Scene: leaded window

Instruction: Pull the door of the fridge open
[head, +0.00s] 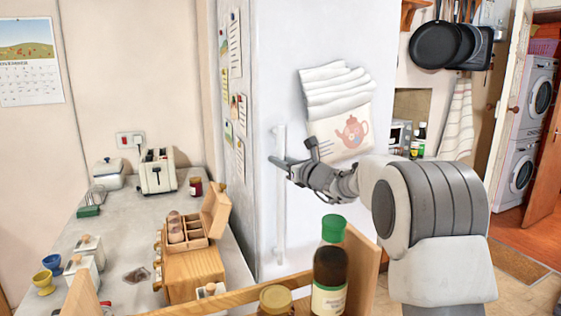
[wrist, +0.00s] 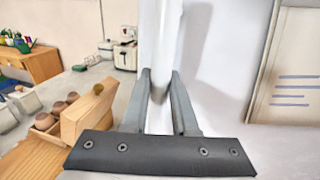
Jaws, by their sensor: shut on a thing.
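The fridge (head: 345,40) is a tall white unit in the middle of the head view, and its door looks closed. Its long upright white handle (head: 280,220) runs down the left part of the door. My gripper (head: 281,162) is at the upper part of the handle, with my arm reaching in from the right. In the wrist view my gripper (wrist: 161,85) has one finger on each side of the handle (wrist: 165,40) and is shut on it. The exact contact at the fingertips is hard to see.
A counter (head: 130,215) at left holds a toaster (head: 158,173) and a wooden box (head: 195,232) of eggs. A wooden tray (head: 362,262) with a green-capped bottle (head: 330,268) is in front. A tea towel (head: 337,110) hangs on the fridge. Open floor (head: 515,285) lies at right.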

